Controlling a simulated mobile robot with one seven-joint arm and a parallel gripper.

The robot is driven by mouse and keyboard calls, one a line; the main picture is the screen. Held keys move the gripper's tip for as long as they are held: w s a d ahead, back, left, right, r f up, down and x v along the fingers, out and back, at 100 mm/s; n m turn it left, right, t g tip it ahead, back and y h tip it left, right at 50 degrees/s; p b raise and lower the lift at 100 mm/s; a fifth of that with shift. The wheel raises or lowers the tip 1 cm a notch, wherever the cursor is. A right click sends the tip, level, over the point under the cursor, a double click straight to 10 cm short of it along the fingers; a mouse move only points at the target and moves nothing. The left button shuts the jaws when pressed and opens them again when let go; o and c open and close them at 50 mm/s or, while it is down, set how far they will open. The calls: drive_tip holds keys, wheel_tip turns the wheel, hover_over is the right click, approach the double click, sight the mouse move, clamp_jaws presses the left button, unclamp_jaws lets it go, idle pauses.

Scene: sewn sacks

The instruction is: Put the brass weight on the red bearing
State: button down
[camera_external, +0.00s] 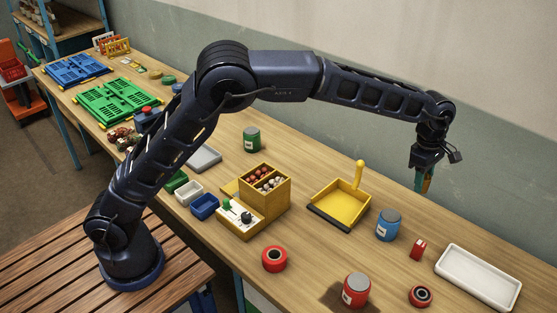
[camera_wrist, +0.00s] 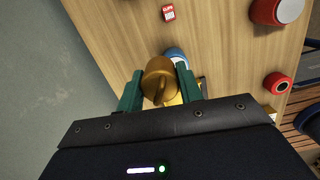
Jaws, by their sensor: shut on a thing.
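My gripper (camera_external: 424,180) hangs over the back right of the bench, pointing down. Its green fingers (camera_wrist: 158,90) are shut on the brass weight (camera_wrist: 158,80), a round knobbed piece, held well above the bench top. In the external view the weight is mostly hidden by the fingers. A small red ring with a dark, pale-rimmed centre, which looks like the red bearing (camera_external: 421,296), lies at the front right. Another red ring (camera_external: 274,259) lies further left near the front edge; I cannot tell for certain which is the bearing.
A blue can (camera_external: 388,225), a red box (camera_external: 417,249) and a red can (camera_external: 356,290) stand near the bearing. A white tray (camera_external: 480,277) lies at right. A yellow dustpan (camera_external: 340,204) and a yellow sorting box (camera_external: 264,190) are left of my gripper. The wall is close behind.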

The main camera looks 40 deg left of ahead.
drive_tip(key=s+d+r+m, duration=0.1)
drive_tip(key=s+d+m, duration=0.1)
drive_tip(key=s+d, duration=1.3)
approach(423, 295)
drive_tip(key=shift+m, duration=0.3)
drive_tip(key=f, duration=0.6)
drive_tip(key=shift+d, duration=0.4)
drive_tip(key=c, duration=0.9)
unclamp_jaws()
drive_tip(key=shift+f, duration=0.1)
